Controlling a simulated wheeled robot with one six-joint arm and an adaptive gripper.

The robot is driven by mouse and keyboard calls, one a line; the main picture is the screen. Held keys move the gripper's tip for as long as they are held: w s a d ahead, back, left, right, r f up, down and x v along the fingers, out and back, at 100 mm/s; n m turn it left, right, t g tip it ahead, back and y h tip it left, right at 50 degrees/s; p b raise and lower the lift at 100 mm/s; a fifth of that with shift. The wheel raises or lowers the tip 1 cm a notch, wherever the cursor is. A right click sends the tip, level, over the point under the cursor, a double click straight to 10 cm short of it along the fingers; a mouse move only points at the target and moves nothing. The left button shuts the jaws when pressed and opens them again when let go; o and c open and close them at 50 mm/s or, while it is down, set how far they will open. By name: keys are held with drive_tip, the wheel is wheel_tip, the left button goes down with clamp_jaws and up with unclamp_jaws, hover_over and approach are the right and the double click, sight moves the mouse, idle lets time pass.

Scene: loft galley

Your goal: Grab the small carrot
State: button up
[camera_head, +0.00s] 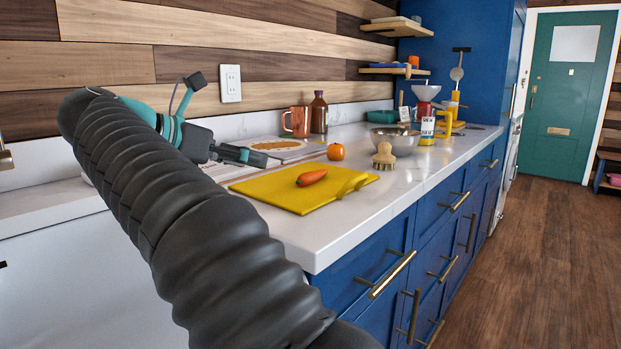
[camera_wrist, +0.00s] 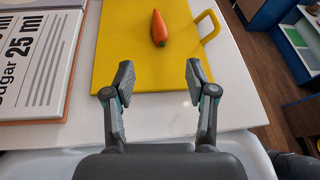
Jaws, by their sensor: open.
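The small carrot (camera_head: 311,177) is orange and lies on the yellow cutting board (camera_head: 290,200) on the white counter. In the wrist view the carrot (camera_wrist: 159,28) lies near the top centre, on the bare yellow board (camera_wrist: 120,45). My gripper (camera_head: 262,157) is on the left in the head view, to the left of the carrot and apart from it. In the wrist view my gripper (camera_wrist: 158,78) is open, with nothing between its fingers. The carrot lies ahead of the fingertips, roughly in line with the gap between them.
An open recipe book (camera_wrist: 38,60) lies left of the board. An orange fruit (camera_head: 335,152), a brush (camera_head: 384,157) and a metal bowl (camera_head: 396,140) stand beyond it. A copper mug (camera_head: 296,121) and a brown bottle (camera_head: 318,113) stand by the wall. The counter's front edge is close.

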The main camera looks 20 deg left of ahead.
sight(302, 177)
drive_tip(key=b+x, duration=0.1)
drive_tip(key=x, duration=0.7)
drive_tip(key=shift+w+d+f, duration=0.1)
drive_tip(key=shift+d, duration=0.05)
drive_tip(key=shift+f+b+x, duration=0.1)
drive_tip(key=shift+b+x, duration=0.05)
drive_tip(key=shift+x, duration=1.15)
drive_tip(key=shift+f+b+x, duration=0.15)
drive_tip(key=shift+x, duration=1.2)
drive_tip(key=shift+f, duration=0.1)
clamp_jaws()
